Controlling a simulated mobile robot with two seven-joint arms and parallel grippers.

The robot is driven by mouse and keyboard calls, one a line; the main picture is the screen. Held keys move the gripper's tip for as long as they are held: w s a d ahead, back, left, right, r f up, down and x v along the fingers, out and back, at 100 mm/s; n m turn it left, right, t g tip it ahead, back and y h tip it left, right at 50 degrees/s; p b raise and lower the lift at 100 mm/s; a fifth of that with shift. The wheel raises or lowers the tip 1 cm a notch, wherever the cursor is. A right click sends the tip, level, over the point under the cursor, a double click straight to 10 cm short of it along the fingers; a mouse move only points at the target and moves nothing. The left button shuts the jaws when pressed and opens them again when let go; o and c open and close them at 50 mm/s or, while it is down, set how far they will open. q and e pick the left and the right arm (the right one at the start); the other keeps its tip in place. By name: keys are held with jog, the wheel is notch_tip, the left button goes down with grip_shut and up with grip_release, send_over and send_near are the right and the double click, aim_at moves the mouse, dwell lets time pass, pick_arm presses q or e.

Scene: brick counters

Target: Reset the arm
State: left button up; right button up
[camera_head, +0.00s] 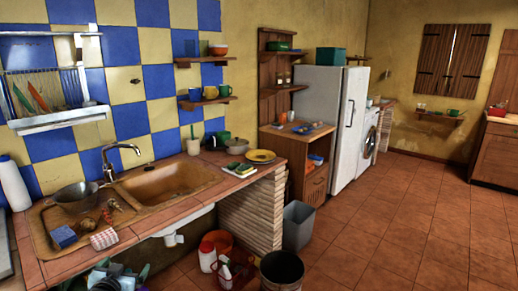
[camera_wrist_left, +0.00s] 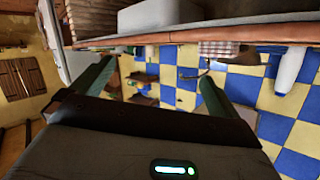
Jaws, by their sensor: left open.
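My left gripper (camera_head: 112,272) shows low at the bottom left of the head view, below the front edge of the sink counter, partly cut off by the frame. In the left wrist view the same gripper (camera_wrist_left: 155,85) has its two dark green fingers spread wide apart with nothing between them. That view is upside down, with the counter's edge across the top and the checkered wall beyond. My right gripper is in neither view.
The tiled counter (camera_head: 75,268) holds a sink (camera_head: 165,180), a checkered cloth (camera_head: 104,239) and a blue sponge (camera_head: 63,236). A dark bucket (camera_head: 282,272), a grey bin (camera_head: 298,226) and a red crate (camera_head: 236,272) stand on the floor. The tiled floor (camera_head: 420,220) at right is clear.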

pick_arm(q)
jog(key=s+d+f+m+g+h, duration=0.1)
jog(key=s+d+f, duration=0.6)
jog(key=s, duration=0.4)
jog(key=s+d+f+m+g+h, duration=0.15)
jog(key=s+d+f, duration=0.35)
jog(key=s+f, duration=0.55)
jog(key=s+d+f+n+g, duration=0.1)
jog(key=s+d, duration=0.2)
jog(key=s, duration=0.9)
jog(key=s+d+g+h, duration=0.1)
jog(key=s+d, duration=0.3)
jog(key=s, duration=0.7)
jog(key=shift+s+f+n+g, duration=0.35)
jog(key=shift+s+f+g, duration=0.05)
jog(key=shift+g, duration=0.05)
jog(key=shift+h, duration=0.25)
